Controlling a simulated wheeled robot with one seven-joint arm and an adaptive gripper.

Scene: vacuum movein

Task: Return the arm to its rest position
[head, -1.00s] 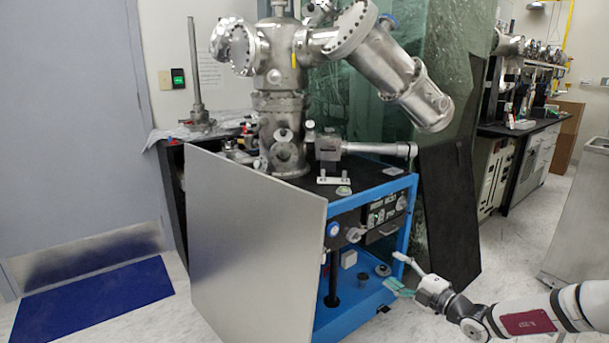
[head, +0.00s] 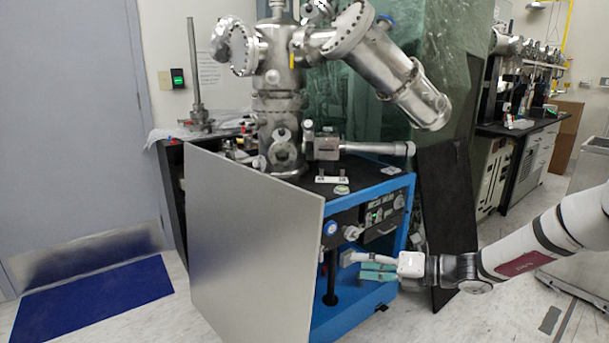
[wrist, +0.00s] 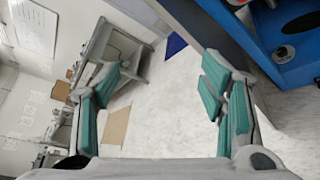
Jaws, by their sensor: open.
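My gripper (head: 368,266) is in front of the open right side of the blue-framed cart in the head view. Its teal-padded fingers point left, towards the cart's lower bay. In the wrist view the two fingers of my gripper (wrist: 160,98) stand wide apart with nothing between them but floor seen beyond. My arm (head: 530,245) reaches in from the right edge of the head view, with the forearm sloping down to the wrist. Whether the fingertips are inside the cart frame or just in front of it I cannot tell.
The blue cart (head: 345,326) carries a steel vacuum chamber (head: 278,105) on top. A large grey panel (head: 250,250) leans on its front left. A dark panel (head: 447,215) stands behind my wrist. A blue mat (head: 97,297) lies at left. Floor is free at lower right.

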